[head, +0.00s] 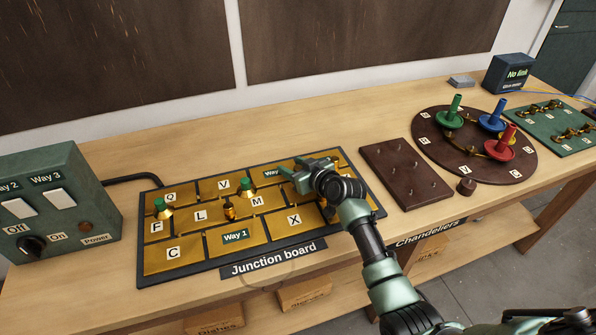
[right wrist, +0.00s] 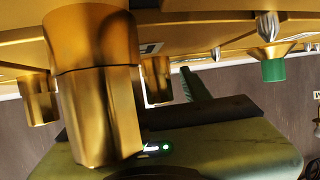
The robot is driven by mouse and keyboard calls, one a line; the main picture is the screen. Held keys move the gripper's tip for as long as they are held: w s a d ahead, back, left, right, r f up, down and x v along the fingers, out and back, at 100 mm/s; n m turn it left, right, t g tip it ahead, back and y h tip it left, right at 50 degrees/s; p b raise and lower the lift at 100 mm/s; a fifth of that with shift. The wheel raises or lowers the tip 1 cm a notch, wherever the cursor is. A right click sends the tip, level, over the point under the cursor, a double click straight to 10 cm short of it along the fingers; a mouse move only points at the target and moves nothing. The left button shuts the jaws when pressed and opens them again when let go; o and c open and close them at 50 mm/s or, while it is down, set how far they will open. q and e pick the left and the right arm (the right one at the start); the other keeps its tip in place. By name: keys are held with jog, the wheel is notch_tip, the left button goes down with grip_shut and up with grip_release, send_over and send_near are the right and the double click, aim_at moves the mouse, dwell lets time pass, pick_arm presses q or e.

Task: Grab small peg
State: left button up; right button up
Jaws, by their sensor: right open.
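The junction board (head: 193,276) is a dark-framed panel of brass plates with letters. Green-topped pegs stand on it at the left (head: 162,207) and near its middle (head: 246,187). A small brass and dark peg (head: 229,207) stands by L and M. My right gripper (head: 296,174) is open over the right part of the board, to the right of these pegs. In the right wrist view, which looks inverted, a large brass peg (right wrist: 95,85) is close to the camera. Whether it is between the fingers I cannot tell. A green-tipped peg (right wrist: 274,68) is farther right. My left gripper is not in view.
A green switch box (head: 60,205) stands left. The bench front edge is clear.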

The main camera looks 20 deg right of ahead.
jog(key=shift+w, duration=0.1)
jog(key=c, duration=1)
grip_shut()
